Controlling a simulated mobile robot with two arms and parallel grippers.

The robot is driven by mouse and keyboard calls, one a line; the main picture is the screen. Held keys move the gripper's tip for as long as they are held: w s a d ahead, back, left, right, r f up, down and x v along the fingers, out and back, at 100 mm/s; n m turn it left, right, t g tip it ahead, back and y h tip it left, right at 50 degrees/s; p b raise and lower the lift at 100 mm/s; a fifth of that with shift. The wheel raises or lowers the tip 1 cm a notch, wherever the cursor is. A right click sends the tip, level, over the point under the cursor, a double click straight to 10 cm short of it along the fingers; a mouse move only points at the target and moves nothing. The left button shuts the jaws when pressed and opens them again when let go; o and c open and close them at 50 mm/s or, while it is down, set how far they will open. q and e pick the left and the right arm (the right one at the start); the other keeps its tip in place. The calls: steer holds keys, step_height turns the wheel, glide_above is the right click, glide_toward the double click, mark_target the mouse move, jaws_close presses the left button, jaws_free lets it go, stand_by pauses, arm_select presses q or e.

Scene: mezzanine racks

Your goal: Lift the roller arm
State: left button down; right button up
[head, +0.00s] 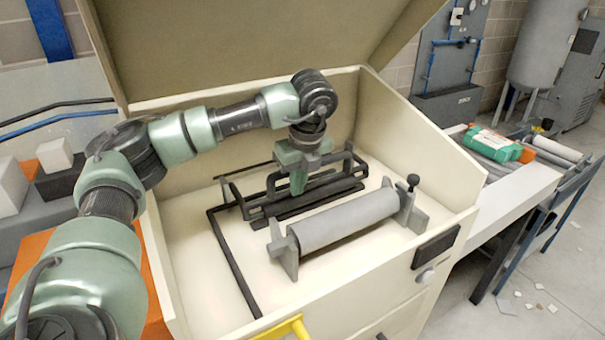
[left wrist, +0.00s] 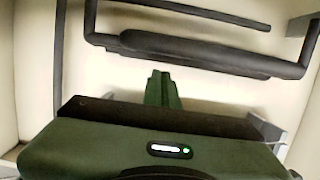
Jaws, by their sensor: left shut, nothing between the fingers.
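The roller arm appears to be the dark frame (head: 232,262) inside the open cream box, with a long side bar running toward the front and cross bars at the back. A thick dark bar of it crosses the left wrist view (left wrist: 195,52). My left gripper (head: 298,190) points down over the back part of the frame, shut and empty. Its closed green fingers (left wrist: 161,80) show in the left wrist view, close to the thick bar; I cannot tell whether they touch it. The gripper hides part of the frame. My right gripper is not in view.
A grey roller (head: 342,220) lies between two grey brackets in front of the frame. The cream box (head: 400,110) has high side walls and a raised lid (head: 240,45). A yellow bar (head: 285,328) is at the front edge. A side table (head: 505,195) stands right.

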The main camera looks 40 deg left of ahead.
arm_select(q)
steer(key=shift+w+a+r+p, duration=0.35)
steer(key=shift+a+r, duration=0.35)
steer(key=shift+a, duration=0.1)
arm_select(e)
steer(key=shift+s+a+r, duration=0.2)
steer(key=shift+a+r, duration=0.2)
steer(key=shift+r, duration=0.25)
